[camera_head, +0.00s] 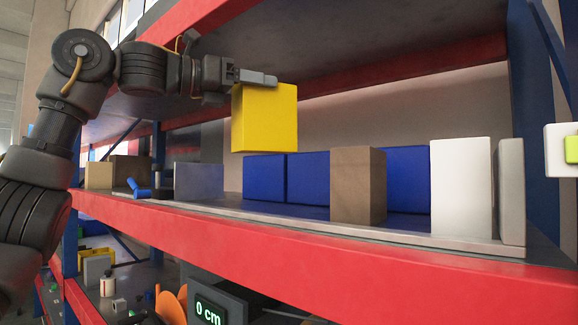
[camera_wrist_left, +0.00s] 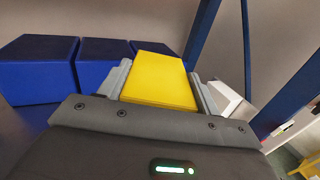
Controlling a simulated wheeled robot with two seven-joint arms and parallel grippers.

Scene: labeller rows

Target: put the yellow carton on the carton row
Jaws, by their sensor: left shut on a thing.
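My left gripper (camera_head: 254,77) is shut on the yellow carton (camera_head: 265,119), gripping it near its top. The carton hangs upright above the shelf, in front of and above a row of blue boxes (camera_head: 308,178). In the left wrist view the yellow carton (camera_wrist_left: 160,80) sits between the two fingers, with the blue boxes (camera_wrist_left: 40,68) to its left. A brown carton (camera_head: 357,185) stands before the blue boxes, and a white carton (camera_head: 461,187) stands farther right. I cannot tell which of these make up the carton row. My right gripper is not in view.
The shelf has a red front beam (camera_head: 300,265), and an upper shelf beam (camera_head: 420,62) runs overhead. A blue post (camera_head: 538,130) stands at the right. A grey block (camera_head: 198,181) and smaller items stand left. Bare shelf shows between the brown and white cartons.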

